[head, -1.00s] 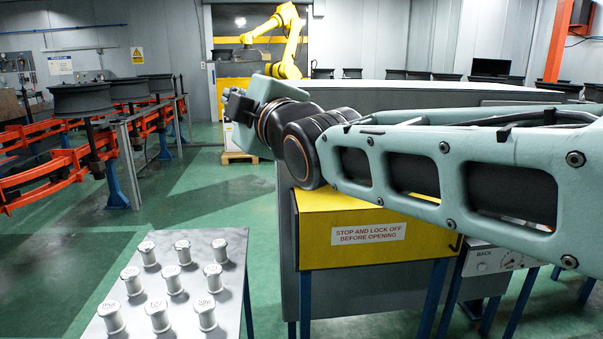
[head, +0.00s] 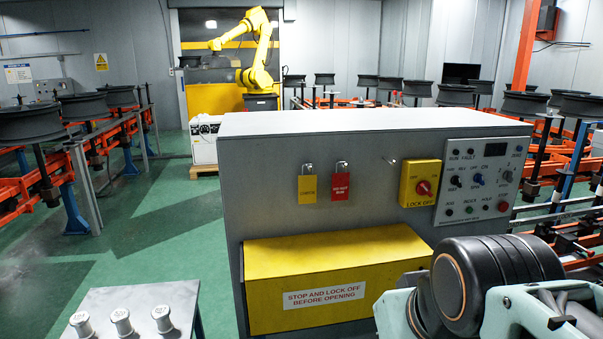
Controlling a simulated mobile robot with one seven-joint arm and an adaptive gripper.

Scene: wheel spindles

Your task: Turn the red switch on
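A red rotary switch (head: 424,187) sits on a yellow plate (head: 409,198) marked LOCK OFF, on the front face of the grey cabinet (head: 330,124). Its handle is too small to read as on or off. The plate is left of the control panel (head: 482,180). My arm (head: 500,285) is at the bottom right, below and in front of the panel. My gripper does not show in this view.
Yellow and red padlock tags (head: 308,188) (head: 340,185) hang left of the switch. A yellow box (head: 335,265) juts out below. A table with white cylinders (head: 121,321) stands at the lower left. Green floor (head: 140,225) is clear on the left.

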